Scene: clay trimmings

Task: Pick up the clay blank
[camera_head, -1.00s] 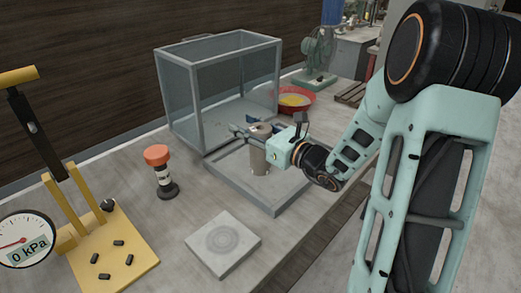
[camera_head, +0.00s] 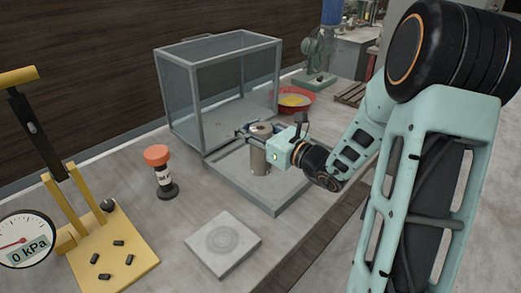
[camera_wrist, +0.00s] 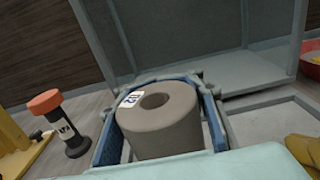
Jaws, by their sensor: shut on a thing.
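The clay blank (camera_head: 260,158) is a grey-brown upright cylinder with a hole in its top. It stands over the grey tray in front of the glass-walled box; I cannot tell whether its base touches the tray. In the wrist view the blank (camera_wrist: 160,122) fills the space between the blue-padded fingers, and a small white label shows near its top rim. My gripper (camera_head: 262,133) comes from the right and is shut on the blank, with a finger on each side (camera_wrist: 160,118). The blank's lower part is hidden in the wrist view.
The glass-walled box (camera_head: 185,115) stands behind the grey tray (camera_head: 225,182). An orange-capped bottle (camera_head: 163,178) and a square slab (camera_head: 222,262) are to the left and front. A yellow press (camera_head: 115,258) with a gauge (camera_head: 25,240) is far left. A red bowl (camera_head: 311,105) is behind right.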

